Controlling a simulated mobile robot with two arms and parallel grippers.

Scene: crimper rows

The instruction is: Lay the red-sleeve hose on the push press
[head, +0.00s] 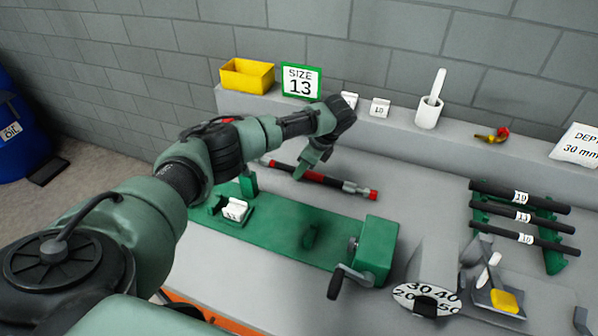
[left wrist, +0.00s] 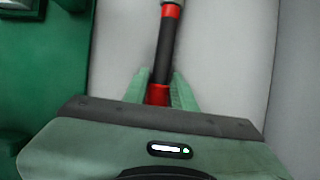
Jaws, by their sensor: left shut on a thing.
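The red-sleeve hose (head: 334,182) is a black hose with red bands and metal end fittings. It lies slantwise behind the green press. My left gripper (head: 302,172) reaches down from above and is shut on the hose near a red band; the hose also shows between the green fingers in the left wrist view (left wrist: 164,55). I cannot tell whether the hose touches the bench. The push press (head: 280,235) appears to be the long green bed with a crank block (head: 375,250) at its right end and a white block (head: 235,210) at its left. My right gripper is not in view.
A rack of black labelled hoses (head: 520,215) stands at the right. A ledge behind carries a yellow bin (head: 247,76), a SIZE 13 sign (head: 300,81) and a white cup (head: 428,112).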

